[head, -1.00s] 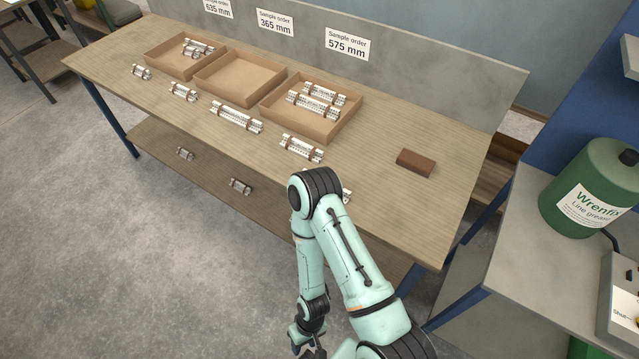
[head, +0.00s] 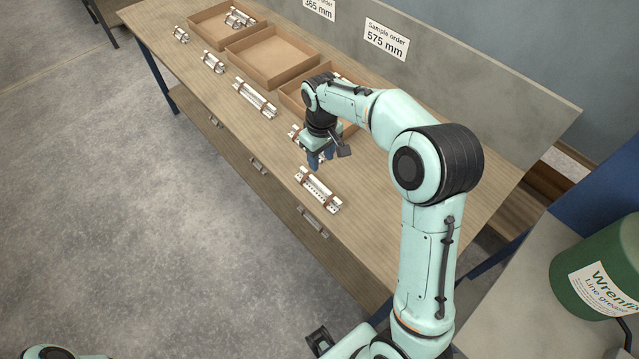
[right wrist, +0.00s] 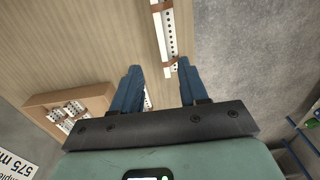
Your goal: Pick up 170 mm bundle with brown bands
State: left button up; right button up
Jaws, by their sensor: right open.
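Silver bundles with brown bands lie in a row along the front of the workbench (head: 225,95). The nearest bundle (head: 318,190) lies clear of my right gripper (head: 314,166). Another bundle (head: 296,133) is mostly hidden behind that gripper. A longer-looking bundle (head: 255,97) and two short ones (head: 213,61) lie further left. I cannot read which is 170 mm. My right gripper is open and empty, pointing down over the bench. In the right wrist view a banded bundle (right wrist: 167,40) lies beyond the fingertips, near the right finger; another shows partly beside the left finger. My left gripper is not seen.
Cardboard trays stand along the back; the middle one (head: 240,52) is empty, the left one (head: 196,27) holds short bundles, and my arm covers much of the right one. A green drum (head: 598,280) stands at right.

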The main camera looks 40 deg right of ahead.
send_over(320, 184)
jog(key=f, duration=0.6)
jog(key=shift+s+a+f, duration=0.1)
jog(key=shift+s, duration=0.1)
notch_tip(320, 184, down, 6)
jog(key=shift+w+r, duration=0.1)
jog(key=shift+r, duration=0.05)
grip_shut()
